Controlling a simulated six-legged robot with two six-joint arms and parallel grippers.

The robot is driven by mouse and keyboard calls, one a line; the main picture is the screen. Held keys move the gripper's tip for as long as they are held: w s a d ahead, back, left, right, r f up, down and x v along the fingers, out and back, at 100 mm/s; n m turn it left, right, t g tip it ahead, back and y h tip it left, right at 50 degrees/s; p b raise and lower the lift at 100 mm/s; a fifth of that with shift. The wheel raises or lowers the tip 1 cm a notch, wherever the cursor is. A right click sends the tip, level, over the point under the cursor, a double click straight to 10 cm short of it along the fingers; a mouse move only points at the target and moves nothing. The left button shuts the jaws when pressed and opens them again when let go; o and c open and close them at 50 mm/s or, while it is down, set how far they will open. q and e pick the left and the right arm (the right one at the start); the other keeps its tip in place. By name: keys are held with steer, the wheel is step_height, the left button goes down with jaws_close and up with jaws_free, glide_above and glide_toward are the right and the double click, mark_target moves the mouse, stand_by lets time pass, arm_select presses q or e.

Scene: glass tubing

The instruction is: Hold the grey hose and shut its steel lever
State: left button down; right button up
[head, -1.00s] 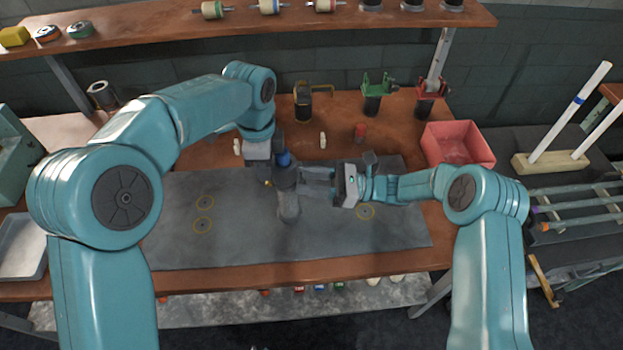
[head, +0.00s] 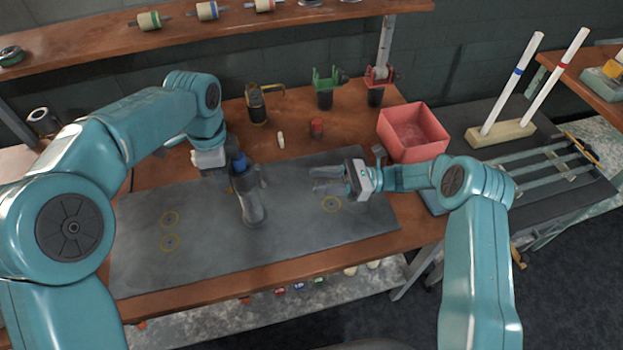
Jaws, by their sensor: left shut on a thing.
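The grey hose (head: 250,207) is a dark grey cylinder standing roughly upright, slightly tilted, on the grey mat, with a blue part (head: 238,163) near its top. My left gripper (head: 232,170) is at its upper part, shut on it; the fingers are mostly hidden. A small light piece (head: 263,177) shows at the hose's right side; I cannot tell whether it is the steel lever or how it is set. My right gripper (head: 318,180) is open and empty, to the right of the hose and apart from it, its fingers pointing left.
The grey mat (head: 200,270) is mostly bare, with yellow-ringed marks. Behind it stand a red bin (head: 412,130), a small red piece (head: 317,126), a white piece (head: 281,140), and black holders with yellow (head: 257,105), green (head: 325,90) and red (head: 376,85) tops.

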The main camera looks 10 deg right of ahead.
arm_select(q)
steer(key=c, duration=1.1)
jaws_free()
